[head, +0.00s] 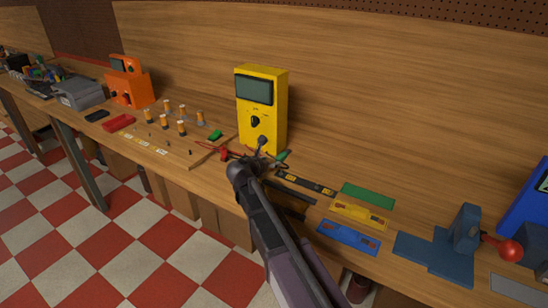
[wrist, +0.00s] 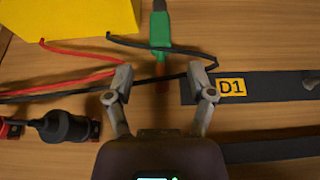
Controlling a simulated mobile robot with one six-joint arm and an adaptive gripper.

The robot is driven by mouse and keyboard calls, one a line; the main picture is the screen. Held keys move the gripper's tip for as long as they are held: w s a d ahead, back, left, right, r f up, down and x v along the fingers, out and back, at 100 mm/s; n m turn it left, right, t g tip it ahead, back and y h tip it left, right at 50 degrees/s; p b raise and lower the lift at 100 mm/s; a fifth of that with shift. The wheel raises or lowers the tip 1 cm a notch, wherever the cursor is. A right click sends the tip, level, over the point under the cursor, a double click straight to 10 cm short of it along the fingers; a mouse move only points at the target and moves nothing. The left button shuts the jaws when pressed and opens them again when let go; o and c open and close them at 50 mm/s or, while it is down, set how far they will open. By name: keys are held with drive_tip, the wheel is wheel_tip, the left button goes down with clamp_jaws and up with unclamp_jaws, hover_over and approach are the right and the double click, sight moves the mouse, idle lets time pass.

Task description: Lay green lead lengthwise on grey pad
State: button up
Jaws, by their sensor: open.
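The green lead (wrist: 160,30) lies on the bench at the top middle of the wrist view, its length running away from my gripper. In the head view the green lead (head: 283,155) shows in part at the foot of the yellow meter. My gripper (wrist: 160,74) is open and empty, its fingers on either side of the line of the lead. In the head view my gripper (head: 262,160) is by the meter's base. A grey pad (head: 516,290) lies flat at the bottom right, with its top bare.
The yellow meter (head: 262,108) stands behind my gripper. Red and black cables lie around it. A dark strip marked D1 (wrist: 260,87) lies to the right. Green (head: 368,194), yellow (head: 358,215) and blue plates (head: 348,238) and a blue clamp (head: 450,248) stand before the grey pad.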

drive_tip(key=shift+p+v, duration=0.95)
drive_tip(key=shift+v, duration=2.2)
drive_tip(key=shift+r, duration=0.1)
